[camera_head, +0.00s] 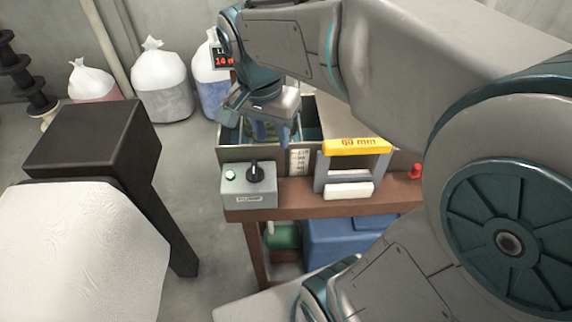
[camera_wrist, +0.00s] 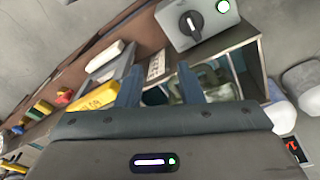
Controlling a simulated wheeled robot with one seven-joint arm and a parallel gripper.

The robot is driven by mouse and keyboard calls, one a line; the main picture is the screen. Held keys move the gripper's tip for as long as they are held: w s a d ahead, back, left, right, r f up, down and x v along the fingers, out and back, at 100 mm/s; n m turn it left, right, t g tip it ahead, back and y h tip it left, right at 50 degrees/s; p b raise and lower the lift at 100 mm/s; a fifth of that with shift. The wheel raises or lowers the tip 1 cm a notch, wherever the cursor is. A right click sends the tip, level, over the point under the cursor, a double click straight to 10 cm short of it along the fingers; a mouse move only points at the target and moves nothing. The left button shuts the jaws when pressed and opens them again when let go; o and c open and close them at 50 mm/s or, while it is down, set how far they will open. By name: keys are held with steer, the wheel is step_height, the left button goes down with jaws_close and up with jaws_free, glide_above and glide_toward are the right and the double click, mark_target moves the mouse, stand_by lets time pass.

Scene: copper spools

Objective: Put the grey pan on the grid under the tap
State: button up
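My gripper (camera_head: 270,136) hangs over the open metal tank (camera_head: 229,134) on the brown bench, its blue fingers pointing down into it. In the wrist view, the two fingers of my gripper (camera_wrist: 157,80) stand apart with a gap between them; I see nothing clearly held. The tank's inside shows partly between and beside the fingers, with pale and dark shapes too small to name. I cannot make out the grey pan, the grid or the tap in either view; my gripper and arm cover part of the tank.
A grey control box (camera_head: 248,186) with a black knob stands at the tank's front. A yellow-topped frame (camera_head: 357,146) and a red button (camera_head: 415,171) are to its right. A black post (camera_head: 95,135) stands left. Filled bags (camera_head: 162,80) stand behind. A blue bin (camera_head: 335,243) is below.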

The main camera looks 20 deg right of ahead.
steer(key=s+f+n+t+y, duration=0.1)
steer(key=s+f+n, duration=0.3)
steer(key=n, duration=0.5)
steer(key=shift+s+d+f+t, duration=0.4)
steer(key=shift+s+t, duration=0.3)
steer(key=shift+s, duration=0.7)
